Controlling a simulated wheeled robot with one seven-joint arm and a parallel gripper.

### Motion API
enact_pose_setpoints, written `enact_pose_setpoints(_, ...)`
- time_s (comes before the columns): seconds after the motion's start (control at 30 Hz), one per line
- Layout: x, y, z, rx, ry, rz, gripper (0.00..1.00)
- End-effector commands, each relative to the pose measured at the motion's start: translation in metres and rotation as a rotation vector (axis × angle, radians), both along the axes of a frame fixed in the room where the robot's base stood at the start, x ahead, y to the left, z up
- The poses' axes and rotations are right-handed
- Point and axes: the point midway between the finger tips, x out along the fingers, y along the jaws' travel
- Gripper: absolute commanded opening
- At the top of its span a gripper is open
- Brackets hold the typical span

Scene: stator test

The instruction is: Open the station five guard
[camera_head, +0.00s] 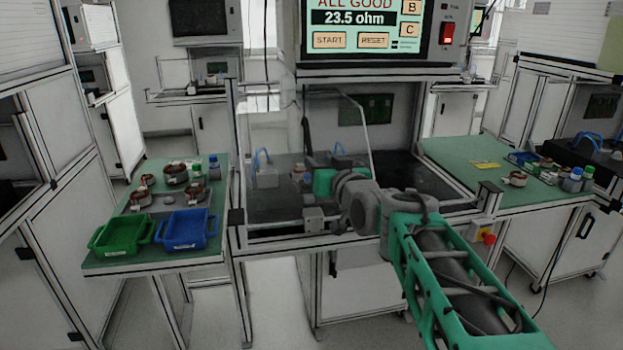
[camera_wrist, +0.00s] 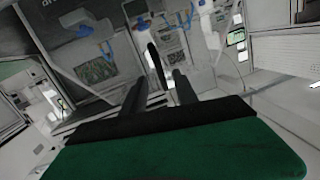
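The station's clear guard panel (camera_head: 270,135) stands at the front left of the central test station, with a slanted right edge. I cannot tell how far it is open. My arm reaches in from the lower right, and my gripper (camera_head: 322,182) is at the panel's lower right part; its fingers are hard to make out there. In the wrist view my gripper (camera_wrist: 160,88) has two dark fingers apart, with a dark upright bar (camera_wrist: 156,65) showing between them. The bar looks like a handle; contact with the fingers cannot be told.
A screen (camera_head: 365,25) above the station reads "ALL GOOD" and 23.5 ohm. The left table holds a green bin (camera_head: 122,232), a blue bin (camera_head: 187,230) and stators. The right table (camera_head: 470,160) holds stators and bottles. A red-and-yellow button (camera_head: 486,238) is on the station's front right.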

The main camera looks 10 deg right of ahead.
Motion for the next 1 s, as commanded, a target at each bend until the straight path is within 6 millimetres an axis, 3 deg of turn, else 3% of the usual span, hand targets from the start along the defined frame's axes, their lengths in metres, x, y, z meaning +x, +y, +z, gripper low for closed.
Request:
enact_pose_setpoints(0.2, 0.026, -0.002, 0.018, 0.023, -0.102, 0.004, 0.35)
enact_pose_setpoints(0.5, 0.079, 0.008, 0.018, 0.022, -0.1, 0.007, 0.35)
enact_pose_setpoints(0.83, 0.087, 0.01, 0.017, 0.021, -0.099, 0.005, 0.35)
enact_pose_setpoints(1.0, 0.087, 0.01, 0.017, 0.021, -0.099, 0.005, 0.22)
